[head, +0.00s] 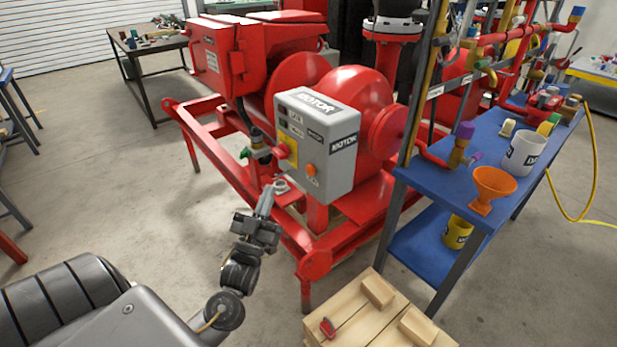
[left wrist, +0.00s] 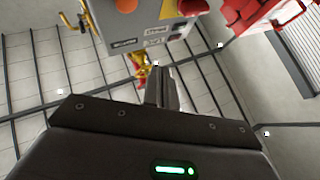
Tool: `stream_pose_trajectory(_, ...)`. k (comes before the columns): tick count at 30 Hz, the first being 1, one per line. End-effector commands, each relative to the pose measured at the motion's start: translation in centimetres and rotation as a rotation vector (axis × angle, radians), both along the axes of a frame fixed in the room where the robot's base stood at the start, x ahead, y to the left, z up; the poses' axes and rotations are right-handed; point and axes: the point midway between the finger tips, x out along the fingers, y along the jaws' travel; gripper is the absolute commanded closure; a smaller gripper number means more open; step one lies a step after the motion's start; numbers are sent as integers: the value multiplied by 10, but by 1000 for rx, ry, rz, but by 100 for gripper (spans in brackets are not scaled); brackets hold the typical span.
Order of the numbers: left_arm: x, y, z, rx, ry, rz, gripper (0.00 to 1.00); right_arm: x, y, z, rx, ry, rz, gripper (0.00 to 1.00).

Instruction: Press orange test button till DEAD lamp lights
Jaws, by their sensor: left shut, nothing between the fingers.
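A grey control box (head: 318,140) with MOTOR-like labels is fixed to the front of the red pump skid. The orange button (head: 309,170) is low on its front face, and it shows at the top edge of the left wrist view (left wrist: 127,5). A yellow plate (head: 288,149) sits left of the button. I cannot make out which part is the DEAD lamp, or whether it is lit. My left gripper (head: 267,191) is shut and empty, below and left of the button, apart from it. Its closed fingers point towards the box in the left wrist view (left wrist: 161,72). My right gripper is not in view.
The red skid frame (head: 228,160) surrounds the box's base. A blue shelf bench (head: 480,150) with an orange funnel (head: 492,185) and mugs stands at right. A wooden crate (head: 385,325) stands in front.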

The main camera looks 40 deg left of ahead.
Motion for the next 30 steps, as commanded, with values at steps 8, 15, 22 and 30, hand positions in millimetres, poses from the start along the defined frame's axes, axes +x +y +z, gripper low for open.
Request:
stream_pose_trajectory(8,-1,0,4,0,-11,0,100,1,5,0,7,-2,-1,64)
stream_pose_trajectory(15,5,-2,3,0,-11,-1,100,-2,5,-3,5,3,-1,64)
stream_pose_trajectory(22,31,-10,2,-1,-13,-1,100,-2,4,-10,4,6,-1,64)
stream_pose_trajectory(30,64,-20,3,-1,-10,-1,100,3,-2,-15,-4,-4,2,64)
